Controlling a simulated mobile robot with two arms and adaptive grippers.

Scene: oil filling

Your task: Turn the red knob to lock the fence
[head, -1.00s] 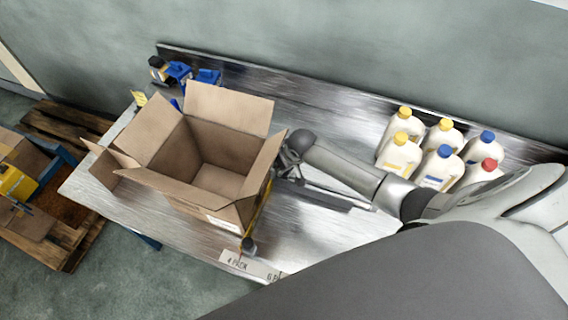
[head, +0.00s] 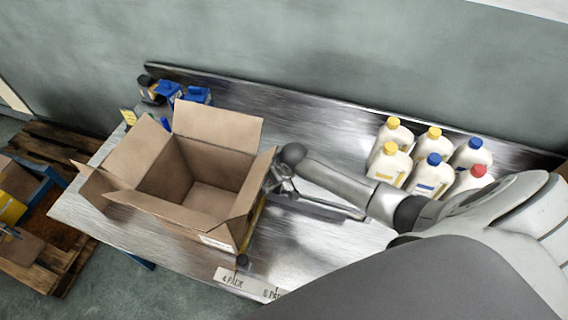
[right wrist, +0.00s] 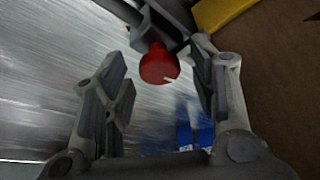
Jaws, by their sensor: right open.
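The red knob (right wrist: 160,65) shows in the right wrist view, on a dark grey bracket (right wrist: 160,22) at the top centre. My right gripper (right wrist: 165,85) is open, with one finger on either side of the knob and visible gaps to it. In the head view my right gripper (head: 278,180) is beside the right side of the open cardboard box (head: 215,200), and the knob is hidden there. A yellow part (right wrist: 218,12), likely of the fence, shows beside the cardboard in the wrist view. My left gripper is not in view.
Several white bottles (head: 397,132) with coloured caps stand at the right of the metal table (head: 300,115). Blue devices (head: 170,88) stand at the back left. A pallet (head: 50,215) is on the floor at the left. Bare table lies behind my right arm.

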